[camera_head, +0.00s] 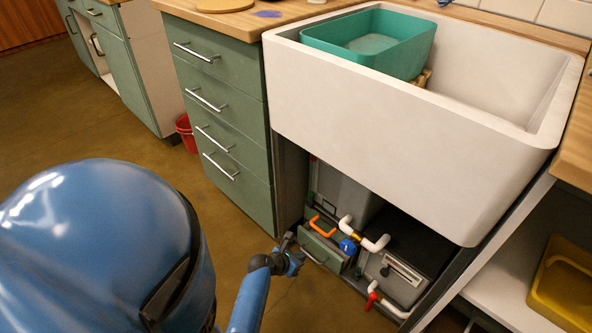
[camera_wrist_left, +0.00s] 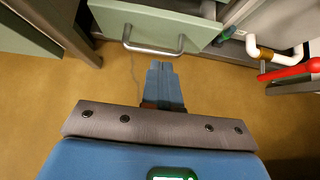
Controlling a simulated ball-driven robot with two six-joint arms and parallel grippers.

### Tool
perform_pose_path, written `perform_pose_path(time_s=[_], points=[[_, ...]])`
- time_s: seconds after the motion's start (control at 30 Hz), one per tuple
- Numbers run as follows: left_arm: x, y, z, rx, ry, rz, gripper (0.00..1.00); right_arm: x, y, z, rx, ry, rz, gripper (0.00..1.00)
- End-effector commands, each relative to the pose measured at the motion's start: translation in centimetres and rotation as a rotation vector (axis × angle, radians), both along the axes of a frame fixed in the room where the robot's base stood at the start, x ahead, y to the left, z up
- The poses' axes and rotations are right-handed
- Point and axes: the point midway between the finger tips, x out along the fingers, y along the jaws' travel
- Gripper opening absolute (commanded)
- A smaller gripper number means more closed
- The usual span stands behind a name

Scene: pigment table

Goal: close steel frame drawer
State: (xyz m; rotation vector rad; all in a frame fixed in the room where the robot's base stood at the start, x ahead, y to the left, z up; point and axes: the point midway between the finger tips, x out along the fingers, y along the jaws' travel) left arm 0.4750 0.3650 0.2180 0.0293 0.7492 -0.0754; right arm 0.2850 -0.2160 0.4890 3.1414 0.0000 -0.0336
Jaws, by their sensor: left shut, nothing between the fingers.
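The drawer (camera_head: 322,250) is a small green-fronted one low under the sink. It has a silver bar handle, and its front appears to stand out from the grey frame around it. In the left wrist view the drawer front (camera_wrist_left: 160,22) fills the top middle, with the bar handle (camera_wrist_left: 152,48) below it. My left gripper (camera_head: 295,258) is low, just left of the drawer front. My right gripper is not in view.
An orange handle (camera_head: 322,226), white pipes (camera_head: 376,243) and a red-handled valve (camera_head: 371,297) crowd the space beside the drawer. A green cabinet (camera_head: 228,125) stands to its left. The white sink (camera_head: 400,130) overhangs it. The floor (camera_head: 110,125) in front is clear.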

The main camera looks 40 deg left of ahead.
Motion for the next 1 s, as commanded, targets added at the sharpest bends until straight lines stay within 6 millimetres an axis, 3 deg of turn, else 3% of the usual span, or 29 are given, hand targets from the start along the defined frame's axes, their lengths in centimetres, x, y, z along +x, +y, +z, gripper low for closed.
perform_pose_path(time_s=[0.03, 0.33, 0.6, 1.0], points=[[0.9, -0.1, -1.3, 0.002, -0.002, -0.003, 0.00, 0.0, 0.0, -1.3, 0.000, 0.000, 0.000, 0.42], [4.5, -0.4, -4.6, 0.000, -0.002, -0.001, 0.00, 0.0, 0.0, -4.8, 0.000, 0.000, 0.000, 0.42], [7.6, -0.6, -4.2, 0.001, -0.003, -0.001, 0.00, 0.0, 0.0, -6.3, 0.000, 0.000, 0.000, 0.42], [8.3, -0.7, -4.0, 0.000, -0.001, 0.000, 0.00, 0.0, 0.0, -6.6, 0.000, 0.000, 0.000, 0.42]])
